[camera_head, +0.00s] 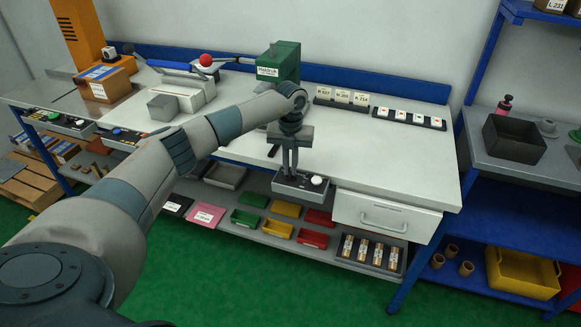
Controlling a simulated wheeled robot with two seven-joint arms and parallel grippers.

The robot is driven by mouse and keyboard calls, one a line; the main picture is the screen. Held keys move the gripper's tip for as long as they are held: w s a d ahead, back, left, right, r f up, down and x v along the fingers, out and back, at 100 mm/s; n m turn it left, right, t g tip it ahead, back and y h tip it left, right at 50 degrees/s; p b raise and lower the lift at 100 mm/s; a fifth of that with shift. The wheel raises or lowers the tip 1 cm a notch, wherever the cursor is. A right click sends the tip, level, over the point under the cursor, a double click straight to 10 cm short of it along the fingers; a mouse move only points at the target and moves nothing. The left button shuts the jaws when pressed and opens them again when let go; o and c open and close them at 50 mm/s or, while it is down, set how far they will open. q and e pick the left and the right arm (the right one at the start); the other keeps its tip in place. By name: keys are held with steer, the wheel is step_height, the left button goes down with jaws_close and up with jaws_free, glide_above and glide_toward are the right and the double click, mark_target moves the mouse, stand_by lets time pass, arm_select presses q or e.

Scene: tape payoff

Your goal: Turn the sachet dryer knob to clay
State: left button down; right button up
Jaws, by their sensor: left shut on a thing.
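My left gripper (290,170) reaches down over the front edge of the white bench (400,160). Its fingers point down onto a dark control box (305,192) fixed at that edge. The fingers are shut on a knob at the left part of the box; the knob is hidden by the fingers. A round white knob (317,181) stands free to the right of the fingers. The box's markings are too small to read, so I cannot tell where the knob points. My right gripper is out of view.
A green machine (279,62) stands at the back of the bench. A drawer (384,215) sits right of the box. Coloured trays (285,208) fill the shelf below. More control boxes (70,124) are at left.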

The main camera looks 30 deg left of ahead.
arm_select(q)
steer(key=n, duration=0.2)
steer(key=shift+n, duration=0.4)
steer(key=n, duration=0.4)
steer(key=shift+p, duration=0.35)
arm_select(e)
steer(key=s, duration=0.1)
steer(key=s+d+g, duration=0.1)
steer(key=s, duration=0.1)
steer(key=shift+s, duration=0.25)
arm_select(q)
steer(key=shift+n, duration=0.3)
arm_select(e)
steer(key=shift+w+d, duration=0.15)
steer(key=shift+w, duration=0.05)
arm_select(q)
steer(key=c, duration=1.9)
jaws_free()
steer(key=shift+o, duration=0.2)
steer(key=shift+r, duration=0.15)
